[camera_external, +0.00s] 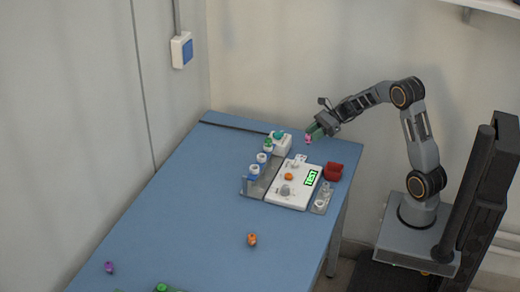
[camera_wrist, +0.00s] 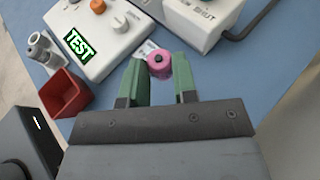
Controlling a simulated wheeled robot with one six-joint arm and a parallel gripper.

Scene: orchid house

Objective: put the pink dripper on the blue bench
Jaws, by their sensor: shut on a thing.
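The pink dripper (camera_wrist: 158,65) is a small pink piece with a dark centre, held between the green fingertips of my gripper (camera_wrist: 160,80). In the external view my gripper (camera_external: 314,131) is above the far right part of the blue bench (camera_external: 205,215), and the pink dripper (camera_external: 309,140) shows just below the fingers. The dripper looks raised over the bench top; the exact gap cannot be told. The bench also shows in the wrist view (camera_wrist: 270,70).
A white device with a green TEST display (camera_external: 293,185) stands near a red bin (camera_external: 333,172). An orange piece (camera_external: 252,240) and a purple piece (camera_external: 109,267) lie on the bench. The bench's left middle is clear.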

